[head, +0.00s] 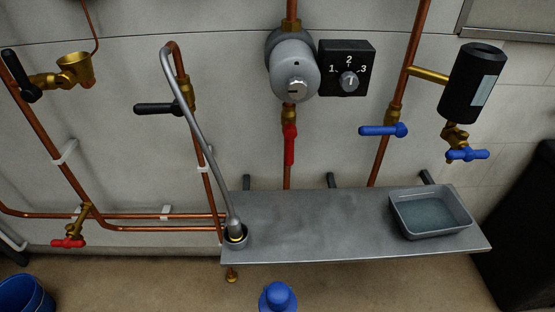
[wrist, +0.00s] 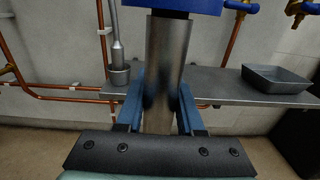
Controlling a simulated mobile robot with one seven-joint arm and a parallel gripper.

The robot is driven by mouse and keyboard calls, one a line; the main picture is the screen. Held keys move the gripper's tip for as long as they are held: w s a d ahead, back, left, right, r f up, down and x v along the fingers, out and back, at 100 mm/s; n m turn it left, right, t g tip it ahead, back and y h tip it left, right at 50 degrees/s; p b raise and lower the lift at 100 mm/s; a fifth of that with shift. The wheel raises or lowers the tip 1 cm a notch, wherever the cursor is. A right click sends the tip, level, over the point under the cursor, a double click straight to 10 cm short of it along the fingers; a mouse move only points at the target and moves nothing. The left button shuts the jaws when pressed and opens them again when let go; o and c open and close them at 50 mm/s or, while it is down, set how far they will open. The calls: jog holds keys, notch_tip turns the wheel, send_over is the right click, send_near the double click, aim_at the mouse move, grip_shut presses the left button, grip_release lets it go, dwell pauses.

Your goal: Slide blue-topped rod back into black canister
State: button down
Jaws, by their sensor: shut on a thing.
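The black canister (head: 472,84) hangs tilted at the upper right of the head view, with a pale label and a brass fitting below it. Its top end faces up; I cannot make out how deep its opening is. My gripper (wrist: 160,92) shows in the wrist view, its two blue fingers shut on the grey metal body of the blue-topped rod (wrist: 170,55). The rod stands roughly upright between the fingers. In the head view its blue top (head: 278,297) shows at the bottom edge, in front of the shelf and well away from the canister.
A grey shelf (head: 320,225) carries a shallow grey tray (head: 430,213) at right and a curved grey pipe's socket (head: 235,238) at left. Copper pipes and a blue lever valve (head: 383,130) line the wall. A blue bucket (head: 25,294) stands at lower left.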

notch_tip(320, 180, up, 21)
jog(key=p, duration=2.2)
send_over(277, 285)
jog(key=w, duration=0.4)
jog(key=s+f, duration=0.3)
jog(key=f, duration=0.1)
jog(key=shift+s, duration=0.35)
jog(key=shift+s+d+f, duration=0.1)
jog(key=shift+s+f, duration=0.05)
jog(key=shift+s, duration=0.05)
